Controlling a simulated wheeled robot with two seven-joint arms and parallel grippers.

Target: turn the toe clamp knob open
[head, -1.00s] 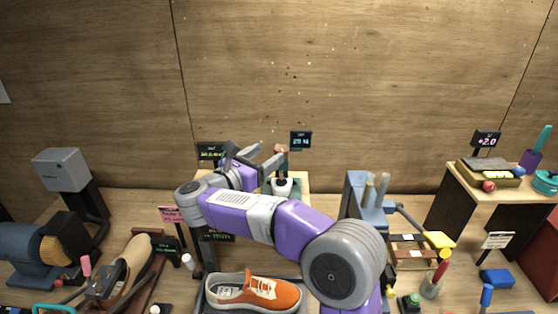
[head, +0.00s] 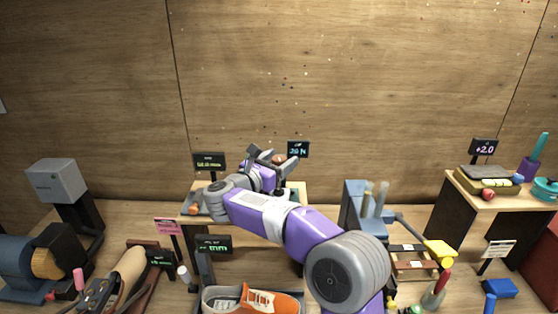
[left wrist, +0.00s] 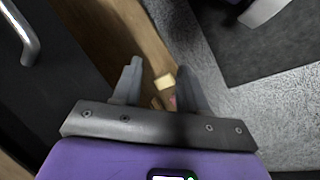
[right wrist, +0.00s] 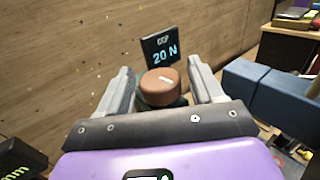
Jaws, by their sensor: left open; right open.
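The toe clamp knob is a brown round cap with a white mark on top, seen in the right wrist view (right wrist: 160,88). My right gripper (right wrist: 160,84) is open, with one finger on each side of the knob; I cannot tell whether they touch it. In the head view my right gripper (head: 272,158) is over the raised stand at the back, and the knob is mostly hidden. A display behind the knob (right wrist: 160,48) reads 20 N. The orange sneaker (head: 262,300) lies at the front. My left gripper (left wrist: 157,78) is open and empty, low beside a wooden edge.
A blue press-like device (head: 356,205) stands right of my right arm. A small black sign (head: 209,162) stands left of the gripper. A grey box machine (head: 52,180) is at the far left, and a side shelf (head: 490,195) is at the right. The wooden wall closes off the back.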

